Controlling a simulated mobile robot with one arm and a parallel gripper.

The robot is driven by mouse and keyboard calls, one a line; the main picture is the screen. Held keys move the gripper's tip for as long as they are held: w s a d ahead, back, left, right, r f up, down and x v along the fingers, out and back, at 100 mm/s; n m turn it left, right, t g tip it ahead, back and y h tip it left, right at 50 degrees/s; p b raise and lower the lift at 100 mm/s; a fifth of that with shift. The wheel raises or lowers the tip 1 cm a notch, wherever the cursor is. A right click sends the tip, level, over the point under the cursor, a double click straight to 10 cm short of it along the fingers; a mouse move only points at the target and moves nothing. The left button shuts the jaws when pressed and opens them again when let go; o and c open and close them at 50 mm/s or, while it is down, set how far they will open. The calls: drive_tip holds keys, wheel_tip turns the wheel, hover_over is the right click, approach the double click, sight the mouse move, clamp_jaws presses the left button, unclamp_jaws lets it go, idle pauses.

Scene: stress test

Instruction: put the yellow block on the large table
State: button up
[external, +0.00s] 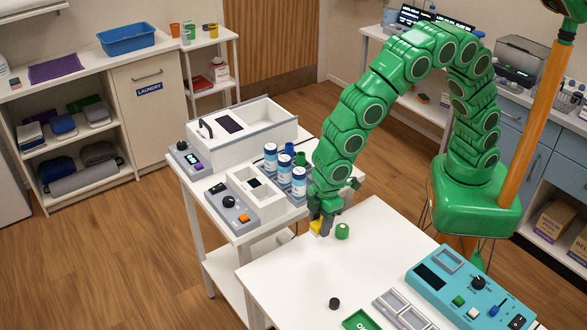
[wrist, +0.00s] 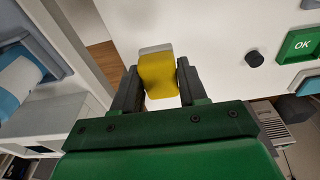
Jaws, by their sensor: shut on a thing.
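The yellow block (wrist: 158,76) is between the two fingers of my gripper (wrist: 157,88) in the wrist view, with a grey part at its far end. In the external view my gripper (external: 322,222) points down at the back left edge of the large white table (external: 330,262), and a bit of the yellow block shows at its fingers (external: 316,226). My gripper is shut on the block. I cannot tell whether the block touches the table top.
A green round piece (external: 342,231) stands just right of my gripper. A black knob (external: 334,303), a green OK tray (external: 361,321) and a teal control panel (external: 470,290) are on the table. Blue-and-white cans (external: 285,172) stand on the side table at left. The table's middle is clear.

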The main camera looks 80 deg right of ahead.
hover_over(304, 257)
drive_tip(key=shift+s+d+f, duration=0.1)
drive_tip(key=shift+f, duration=1.2)
drive_tip(key=shift+s+d+f, duration=0.1)
drive_tip(key=shift+f, duration=1.2)
drive_tip(key=shift+w+a+f, duration=0.1)
drive_tip(key=shift+f, duration=1.6)
drive_tip(key=shift+f, duration=0.1)
drive_tip(key=o, duration=1)
drive_tip(key=shift+o, duration=0.2)
